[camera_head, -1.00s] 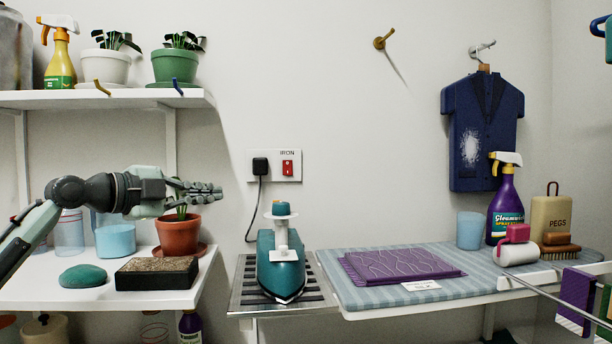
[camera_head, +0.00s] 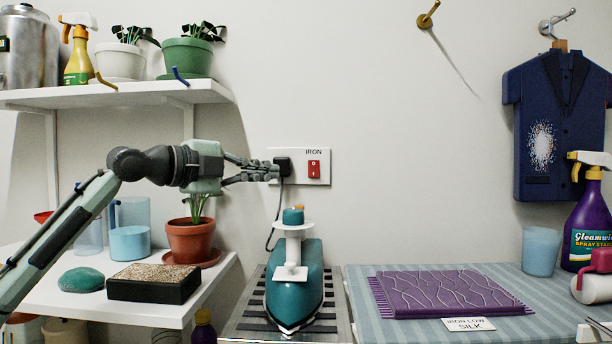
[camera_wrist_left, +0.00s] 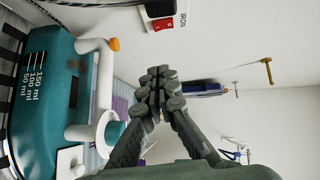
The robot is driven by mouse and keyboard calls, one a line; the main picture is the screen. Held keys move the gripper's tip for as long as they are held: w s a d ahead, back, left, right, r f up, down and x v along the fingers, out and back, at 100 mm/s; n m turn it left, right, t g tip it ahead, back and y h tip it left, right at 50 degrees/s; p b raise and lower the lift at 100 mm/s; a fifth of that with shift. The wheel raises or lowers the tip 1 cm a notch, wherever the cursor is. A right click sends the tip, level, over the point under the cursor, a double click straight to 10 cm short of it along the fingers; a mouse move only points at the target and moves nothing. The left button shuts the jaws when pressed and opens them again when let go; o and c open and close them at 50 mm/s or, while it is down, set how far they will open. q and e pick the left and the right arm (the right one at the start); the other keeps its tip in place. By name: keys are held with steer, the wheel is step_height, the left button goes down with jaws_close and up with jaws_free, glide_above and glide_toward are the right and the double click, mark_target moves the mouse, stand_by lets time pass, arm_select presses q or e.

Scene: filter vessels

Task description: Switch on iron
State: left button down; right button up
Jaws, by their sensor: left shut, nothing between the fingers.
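The red switch (camera_head: 314,169) sits on a white wall plate (camera_head: 298,181) marked IRON, beside a black plug with a cord. The switch also shows at the top of the left wrist view (camera_wrist_left: 163,24). The teal iron (camera_head: 294,285) stands on a metal rest below the plate; it fills the left of the left wrist view (camera_wrist_left: 45,105). My left gripper (camera_head: 272,171) is shut and empty. Its fingertips appear just left of the plug in the head view; I cannot tell whether they touch it. My right gripper is not in view.
A blue striped ironing board (camera_head: 370,310) bears a purple cloth (camera_head: 445,292) and a card reading IRON LOW SILK. A navy shirt (camera_head: 548,190) hangs at right.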

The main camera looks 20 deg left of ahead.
arm_select(q)
steer(key=p, duration=0.1)
glide_toward(317, 176)
steer(key=d, duration=0.2)
steer(key=w+d, duration=0.1)
steer(key=d, duration=0.1)
steer(key=shift+r, duration=0.2)
steer(key=w, duration=0.2)
steer(key=w+p, duration=0.1)
steer(key=shift+w+a+f, duration=0.15)
steer(key=shift+a+f, duration=0.15)
steer(key=shift+a, duration=0.05)
steer(key=shift+w+a+f, duration=0.1)
steer(key=shift+w, duration=0.35)
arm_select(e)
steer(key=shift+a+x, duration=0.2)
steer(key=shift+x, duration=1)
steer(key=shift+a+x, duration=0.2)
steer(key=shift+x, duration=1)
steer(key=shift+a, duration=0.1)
arm_select(q)
steer(key=shift+w+p, duration=0.15)
steer(key=shift+p, duration=0.25)
steer(key=shift+w+a+f, duration=0.1)
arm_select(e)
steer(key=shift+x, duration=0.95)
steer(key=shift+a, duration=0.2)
